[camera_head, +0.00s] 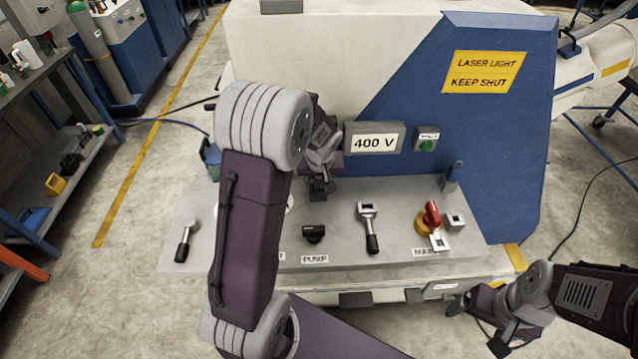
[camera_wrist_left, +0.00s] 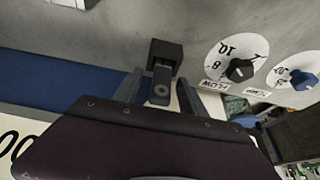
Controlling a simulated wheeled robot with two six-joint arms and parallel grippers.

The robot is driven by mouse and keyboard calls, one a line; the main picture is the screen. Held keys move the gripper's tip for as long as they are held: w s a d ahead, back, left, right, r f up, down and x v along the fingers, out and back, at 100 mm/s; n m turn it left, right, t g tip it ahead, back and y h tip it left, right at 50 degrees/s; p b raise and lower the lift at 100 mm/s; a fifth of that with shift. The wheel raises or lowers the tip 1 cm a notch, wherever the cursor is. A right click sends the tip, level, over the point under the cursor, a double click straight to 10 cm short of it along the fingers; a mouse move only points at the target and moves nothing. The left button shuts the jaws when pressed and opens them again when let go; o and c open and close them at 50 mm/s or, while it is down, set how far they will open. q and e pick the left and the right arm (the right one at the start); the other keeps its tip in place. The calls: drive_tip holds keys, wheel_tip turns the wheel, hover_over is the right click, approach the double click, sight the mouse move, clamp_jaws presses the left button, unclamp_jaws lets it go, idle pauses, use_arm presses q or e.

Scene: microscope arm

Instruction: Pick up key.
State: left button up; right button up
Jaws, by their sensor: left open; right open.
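A dark grey key-like tab (camera_wrist_left: 161,82) with a small round hole stands out of a black block (camera_wrist_left: 165,53) on the grey panel in the left wrist view. My left gripper (camera_wrist_left: 160,92) is open, with one finger on each side of the tab. I cannot tell whether the fingers touch it. In the head view my left gripper (camera_head: 318,188) is over the back of the control panel, and my arm hides part of the area. My right gripper (camera_head: 477,326) is open and empty at the lower right, in front of the panel.
The grey control panel (camera_head: 340,232) carries levers, a black pump knob (camera_head: 314,233) and a red-handled main switch (camera_head: 432,214). A 400 V display (camera_head: 374,139) stands close beside the left gripper. Round dials (camera_wrist_left: 238,65) show in the left wrist view. A blue laser housing (camera_head: 500,130) rises at right.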

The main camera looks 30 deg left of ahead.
use_arm(q)
drive_tip(key=shift+s, duration=0.15)
clamp_jaws()
drive_tip(key=shift+r, duration=0.2)
